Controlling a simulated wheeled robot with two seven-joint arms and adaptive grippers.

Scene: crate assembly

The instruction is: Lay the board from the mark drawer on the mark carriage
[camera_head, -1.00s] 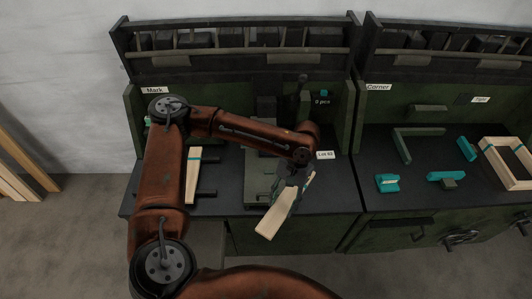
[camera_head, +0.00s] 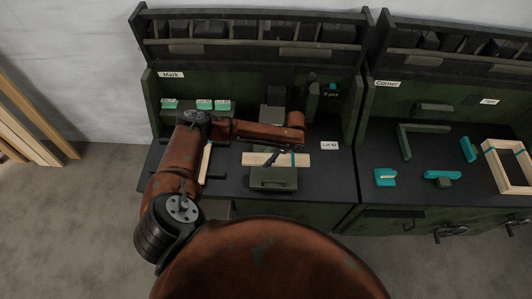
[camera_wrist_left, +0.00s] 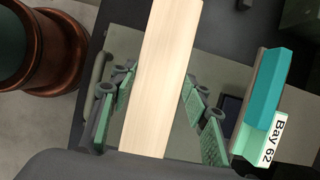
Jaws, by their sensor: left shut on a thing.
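A pale wooden board (camera_head: 301,160) spans left to right over the green mark carriage (camera_head: 272,182) at the Mark station in the head view. My left gripper (camera_head: 271,157) is on the board near its middle. In the left wrist view the board (camera_wrist_left: 163,75) runs between the two fingers of the gripper (camera_wrist_left: 158,112), which are shut on it. I cannot tell whether the board touches the carriage or is just above it. A teal block (camera_wrist_left: 266,92) with a "Bay 62" label stands beside the board in that view. My right gripper is not in view.
Another pale piece with a teal band (camera_head: 206,162) lies on the bench at the left. Teal-labelled bins (camera_head: 203,105) line the back. A "Lot 62" tag (camera_head: 330,145) lies right of the carriage. The Corner station has a wooden frame (camera_head: 507,165) and teal blocks (camera_head: 386,177).

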